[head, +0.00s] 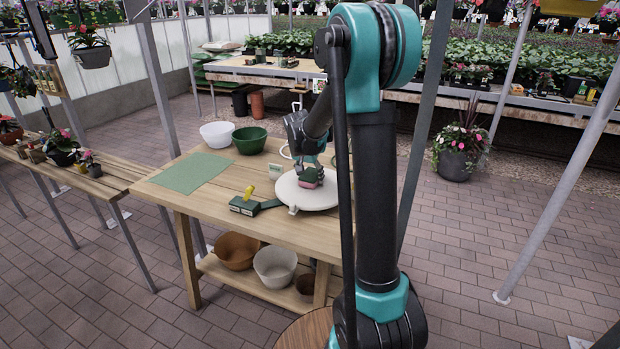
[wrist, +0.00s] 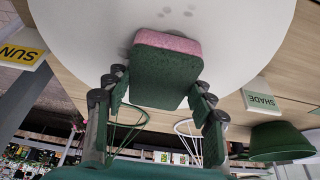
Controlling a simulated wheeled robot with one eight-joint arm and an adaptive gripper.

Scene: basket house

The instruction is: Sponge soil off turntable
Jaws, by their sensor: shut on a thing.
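The turntable (head: 291,193) is a pale round disc on the wooden workbench; it also fills the top of the wrist view (wrist: 75,28). A few small grey soil spots (wrist: 180,12) show on it, just beyond the sponge. The sponge (wrist: 167,43) has a pink layer and a dark green layer. My gripper (wrist: 160,85) is shut on its green part, with a finger on each side.
A green mat (head: 188,172), a white bowl (head: 217,134) and a green bowl (head: 249,140) are on the bench's far side. A dark green item (head: 244,206) lies left of the turntable. A SHADE sign (wrist: 262,101) and a yellow SUN sign (wrist: 20,55) stand near it.

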